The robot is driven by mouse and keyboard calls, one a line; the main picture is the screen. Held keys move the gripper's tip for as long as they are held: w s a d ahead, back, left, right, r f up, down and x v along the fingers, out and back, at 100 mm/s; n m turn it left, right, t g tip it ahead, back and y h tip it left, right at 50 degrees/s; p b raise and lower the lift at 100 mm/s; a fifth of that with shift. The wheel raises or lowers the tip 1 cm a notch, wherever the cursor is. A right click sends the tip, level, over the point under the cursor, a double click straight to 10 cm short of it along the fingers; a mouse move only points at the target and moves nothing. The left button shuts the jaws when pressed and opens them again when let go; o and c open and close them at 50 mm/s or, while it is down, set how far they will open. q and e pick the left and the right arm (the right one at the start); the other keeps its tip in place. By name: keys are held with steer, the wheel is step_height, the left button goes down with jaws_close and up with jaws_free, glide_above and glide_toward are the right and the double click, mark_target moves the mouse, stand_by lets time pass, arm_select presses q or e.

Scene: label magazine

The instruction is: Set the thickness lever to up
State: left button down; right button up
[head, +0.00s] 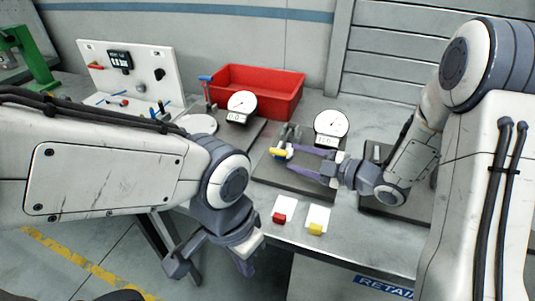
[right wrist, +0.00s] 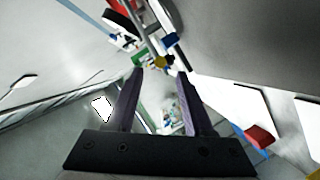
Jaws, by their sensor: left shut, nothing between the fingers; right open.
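A lever with a yellow handle (head: 279,152) sticks out from the gauge fixture on the dark base plate at the centre; I take it for the thickness lever. It looks roughly level. A white dial gauge (head: 331,123) stands just behind it. My right gripper (head: 293,157) is open, with its purple fingers pointing left close to the yellow handle. My left gripper (head: 243,268) is shut and empty, hanging low in front of the bench.
A second dial gauge (head: 242,104) stands left, beside a blue-tipped lever (head: 205,78). A red bin (head: 262,90) and a white panel (head: 131,68) stand at the back. Red (head: 279,217) and yellow (head: 316,229) blocks on white cards lie near the front edge.

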steer(key=shift+w+a, duration=0.15)
steer(key=shift+a, duration=0.15)
steer(key=p+x, duration=0.1)
steer(key=x, duration=0.8)
steer(key=shift+w+a+f+p, duration=0.1)
steer(key=shift+w+a+p, duration=0.05)
steer(key=shift+a+p, duration=0.15)
jaws_close()
stand_by(0.8)
